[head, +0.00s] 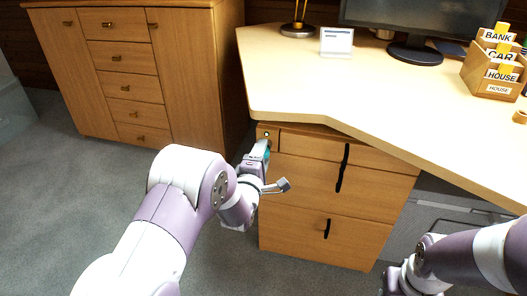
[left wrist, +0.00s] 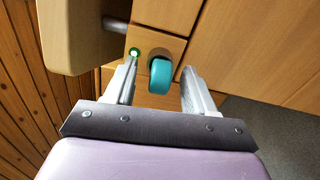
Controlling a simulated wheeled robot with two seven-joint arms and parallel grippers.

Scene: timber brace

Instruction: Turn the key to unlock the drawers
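The teal key (left wrist: 160,76) stands out from the front of the wooden drawer unit (head: 316,217) under the desk. In the left wrist view it sits between the two fingers of my left gripper (left wrist: 159,68), with a gap on each side. A small round green-lit spot (left wrist: 134,52) is beside the key on the panel. In the head view my left gripper (head: 264,149) is at the unit's upper left corner and mostly covers the key. The drawers look closed. My right arm is at the lower right; its gripper's fingers cannot be made out.
The pale desktop (head: 300,80) overhangs the drawer unit, and its edge is close to my left gripper. A wooden cabinet (head: 190,75) stands to the left. A monitor (head: 405,15) and a labelled box (head: 492,80) are on the desk. Grey floor is open at left.

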